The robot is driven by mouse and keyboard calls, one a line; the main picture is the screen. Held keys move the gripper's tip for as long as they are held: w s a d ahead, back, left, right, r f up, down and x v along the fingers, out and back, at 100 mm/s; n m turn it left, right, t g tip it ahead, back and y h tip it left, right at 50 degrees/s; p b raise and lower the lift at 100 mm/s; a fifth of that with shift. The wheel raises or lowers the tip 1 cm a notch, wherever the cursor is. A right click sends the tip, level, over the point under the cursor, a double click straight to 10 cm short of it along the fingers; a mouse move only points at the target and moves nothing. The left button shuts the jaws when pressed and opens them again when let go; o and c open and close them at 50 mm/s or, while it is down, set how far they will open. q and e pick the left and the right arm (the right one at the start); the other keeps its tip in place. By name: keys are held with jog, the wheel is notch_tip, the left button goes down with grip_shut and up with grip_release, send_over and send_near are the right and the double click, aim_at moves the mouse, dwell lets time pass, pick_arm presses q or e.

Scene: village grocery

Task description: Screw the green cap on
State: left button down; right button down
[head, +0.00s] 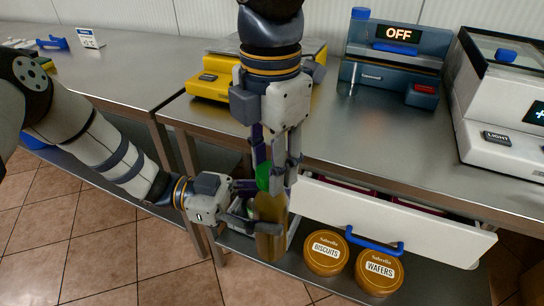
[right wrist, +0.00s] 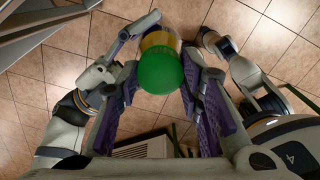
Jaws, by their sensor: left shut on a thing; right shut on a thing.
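The green cap (head: 263,177) is between the fingers of my right gripper (head: 277,180), which comes down from above and is shut on it. An amber-gold container (head: 271,228) is directly under the cap. My left gripper (head: 258,212) reaches in from the left and is shut on the container, holding it roughly upright in front of the counter. In the right wrist view the cap (right wrist: 160,70) sits between the purple fingers and covers the top of the container (right wrist: 158,40). I cannot tell whether the cap is threaded on or only resting there.
A drawer (head: 400,222) with a blue handle stands open just right of the container. Lidded jars marked biscuits (head: 326,252) and wafers (head: 379,270) are below it. A yellow scale (head: 210,84), a blue machine (head: 385,80) and a white machine (head: 500,145) stand on the steel counter.

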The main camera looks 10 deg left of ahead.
jog(key=m, duration=1.3)
jog(key=c, duration=1.1)
grip_release()
